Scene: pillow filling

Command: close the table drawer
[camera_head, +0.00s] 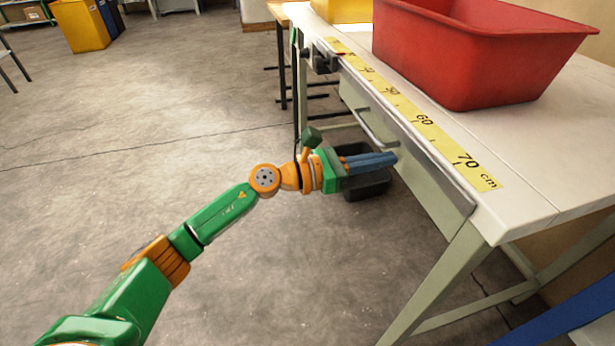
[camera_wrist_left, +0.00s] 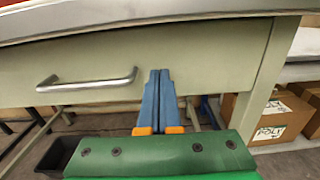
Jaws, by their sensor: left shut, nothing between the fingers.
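The table drawer (camera_head: 425,165) has a pale grey-green front under the long edge of the white table (camera_head: 540,150). Its front looks flush or nearly flush with the table edge; any small gap is hard to tell. A metal bar handle (camera_head: 376,130) sticks out from it and also shows in the left wrist view (camera_wrist_left: 88,84). My left gripper (camera_head: 394,158) is shut and empty, its blue fingers pointing at the drawer front. In the left wrist view the fingertips (camera_wrist_left: 160,72) are at the front, right of the handle; contact cannot be told. My right gripper is out of view.
A red bin (camera_head: 460,60) stands on the table beside a yellow measuring strip (camera_head: 425,120). A black bin (camera_head: 368,186) is on the floor below the drawer. Cardboard boxes (camera_wrist_left: 255,118) sit on a shelf at right in the wrist view.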

